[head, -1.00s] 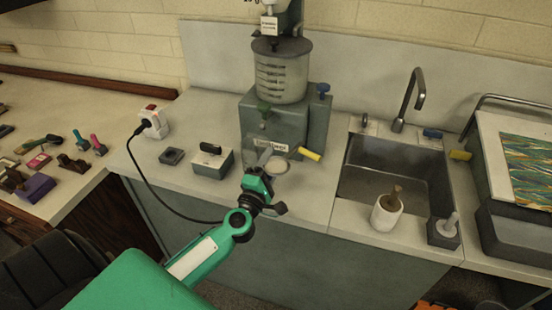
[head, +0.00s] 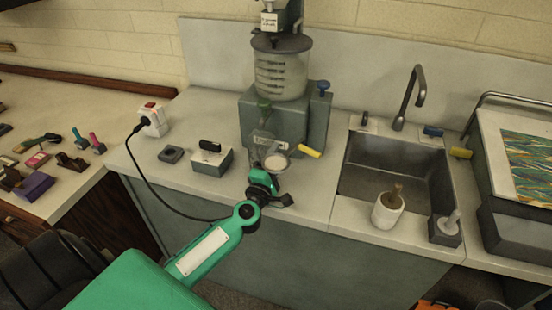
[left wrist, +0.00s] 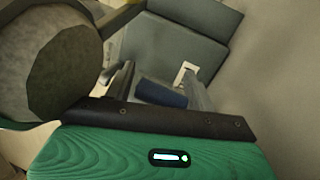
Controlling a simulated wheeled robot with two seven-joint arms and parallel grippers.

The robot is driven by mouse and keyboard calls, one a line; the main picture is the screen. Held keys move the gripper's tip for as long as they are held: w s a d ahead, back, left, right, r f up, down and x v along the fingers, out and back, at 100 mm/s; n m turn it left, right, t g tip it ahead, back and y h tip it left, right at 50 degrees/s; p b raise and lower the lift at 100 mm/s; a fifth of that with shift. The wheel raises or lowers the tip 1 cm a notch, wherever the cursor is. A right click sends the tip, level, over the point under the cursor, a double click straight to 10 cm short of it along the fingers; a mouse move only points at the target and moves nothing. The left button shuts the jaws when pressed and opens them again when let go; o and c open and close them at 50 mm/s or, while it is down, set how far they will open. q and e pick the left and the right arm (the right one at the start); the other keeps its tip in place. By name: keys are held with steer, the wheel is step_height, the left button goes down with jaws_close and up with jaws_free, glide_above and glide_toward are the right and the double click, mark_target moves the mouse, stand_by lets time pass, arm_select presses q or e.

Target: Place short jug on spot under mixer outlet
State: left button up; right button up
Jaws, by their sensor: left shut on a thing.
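A short clear jug (head: 265,149) is in front of the mixer (head: 290,122), below its front. It overlaps a pale round patch (head: 276,162) in the head view, and I cannot tell whether it touches the counter. My left gripper (head: 264,178) is shut on the jug, just on its near side. In the left wrist view a round, dark brown-grey vessel part (left wrist: 65,70) fills the upper left. A dark blue piece (left wrist: 160,94) shows between the fingers (left wrist: 158,88). The exact hold is hidden. My right gripper is not in view.
A yellow handle (head: 310,152) sticks out right of the jug. The sink (head: 385,160) and a white pot with a brown tool (head: 388,212) are right. The counter front is clear.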

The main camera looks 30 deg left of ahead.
arm_select(q)
steer(key=shift+f, duration=0.2)
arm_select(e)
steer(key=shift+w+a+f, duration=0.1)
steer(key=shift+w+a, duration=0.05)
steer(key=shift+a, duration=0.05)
arm_select(q)
steer(key=o, duration=1.3)
steer(key=shift+c, duration=0.2)
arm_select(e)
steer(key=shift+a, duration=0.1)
